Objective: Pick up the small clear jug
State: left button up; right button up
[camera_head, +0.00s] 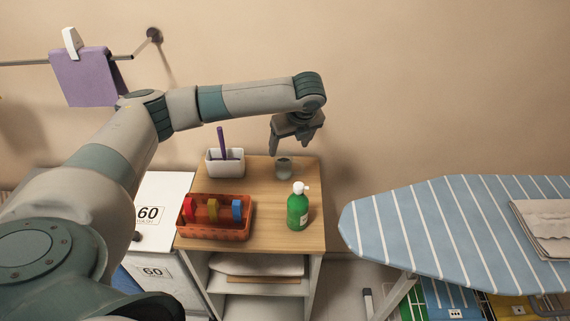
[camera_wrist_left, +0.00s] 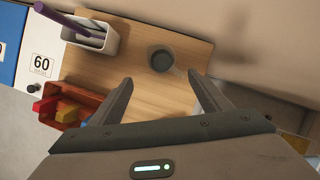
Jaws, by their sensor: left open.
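The small clear jug (camera_head: 284,166) stands upright near the back right of the wooden cabinet top. It looks greyish and see-through. In the left wrist view the jug (camera_wrist_left: 162,59) is beyond the fingertips, between their lines. My left gripper (camera_head: 286,148) is above the jug, pointing down, with its fingers apart and empty. In the left wrist view the left gripper (camera_wrist_left: 160,82) shows both fingers spread, with bare wood between them. My right gripper is in neither view.
On the wooden top (camera_head: 270,200) are a white pot (camera_head: 225,167) with a purple-handled tool, an orange basket (camera_head: 216,231) and a green bottle (camera_head: 298,210) in front of the jug. A striped ironing board (camera_head: 450,225) stands right. The wall is close behind.

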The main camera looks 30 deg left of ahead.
pick_arm(q)
jog(key=p, duration=0.2)
send_near(284, 159)
jog(key=shift+s+d+f, duration=0.2)
jog(key=shift+s+f, duration=0.8)
jog(key=shift+s, duration=0.05)
jog(key=shift+w+a+f, duration=0.1)
jog(key=shift+f, duration=0.3)
jog(key=shift+w+a+f, duration=0.2)
jog(key=shift+f, duration=0.2)
jog(key=p+x, duration=0.1)
jog(key=x, duration=0.2)
jog(key=shift+w+r+p, duration=0.1)
jog(key=shift+p, duration=0.25)
jog(key=shift+w+a+f, duration=0.15)
jog(key=shift+a+f, duration=0.1)
jog(key=shift+f, duration=0.35)
jog(key=c, duration=1.1)
